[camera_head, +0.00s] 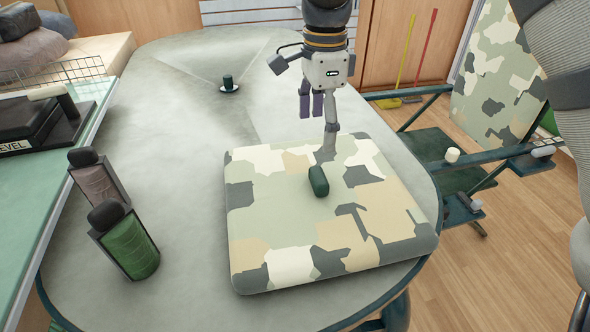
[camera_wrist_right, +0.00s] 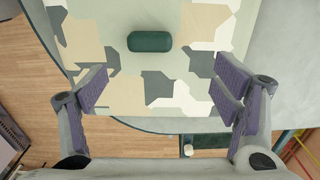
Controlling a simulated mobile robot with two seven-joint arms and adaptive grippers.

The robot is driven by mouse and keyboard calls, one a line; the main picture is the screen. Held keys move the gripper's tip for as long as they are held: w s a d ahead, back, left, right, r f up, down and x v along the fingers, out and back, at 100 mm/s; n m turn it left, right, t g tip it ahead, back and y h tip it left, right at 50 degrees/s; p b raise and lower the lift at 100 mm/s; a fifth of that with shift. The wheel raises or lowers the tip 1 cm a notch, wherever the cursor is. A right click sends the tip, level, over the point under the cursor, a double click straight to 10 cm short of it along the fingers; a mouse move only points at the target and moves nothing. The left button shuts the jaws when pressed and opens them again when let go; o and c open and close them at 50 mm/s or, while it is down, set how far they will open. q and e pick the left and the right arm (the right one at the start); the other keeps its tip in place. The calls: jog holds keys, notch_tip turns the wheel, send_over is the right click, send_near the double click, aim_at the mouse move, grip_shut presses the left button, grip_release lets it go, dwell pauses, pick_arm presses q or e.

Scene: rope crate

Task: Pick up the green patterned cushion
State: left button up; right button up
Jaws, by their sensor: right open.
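The green patterned cushion (camera_head: 280,215), a flat camouflage square in greens, cream and tan, lies on the grey table near its right front side. It also shows in the right wrist view (camera_wrist_right: 115,35). A small dark green rounded block (camera_head: 318,181) rests on top of it, near the middle; it shows in the wrist view too (camera_wrist_right: 150,41). My right gripper (camera_head: 316,113) is above the cushion's far edge, fingers pointing down. In the wrist view its fingers (camera_wrist_right: 165,90) are spread wide with nothing between them. My left gripper is not seen.
Two dark-capped bottles (camera_head: 128,245) (camera_head: 98,178) stand on the left of the table (camera_head: 190,150). A small dark knob-like thing (camera_head: 228,84) sits toward the back. A green-framed cart (camera_head: 440,150) and a camouflage panel (camera_head: 500,85) are at the right. The table's middle left is clear.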

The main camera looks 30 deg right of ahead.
aim_at(319, 174)
jog(key=f, duration=0.3)
jog(key=s+f, duration=0.1)
jog(key=f, duration=0.3)
jog(key=s+f, duration=0.1)
jog(key=f, duration=0.3)
jog(key=shift+a, duration=0.15)
jog(key=shift+w+f, duration=0.15)
jog(key=shift+f, duration=0.1)
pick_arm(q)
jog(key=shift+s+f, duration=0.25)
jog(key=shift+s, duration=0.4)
pick_arm(e)
jog(key=shift+r, duration=0.1)
jog(key=c, duration=1.5)
jog(key=shift+r, duration=0.1)
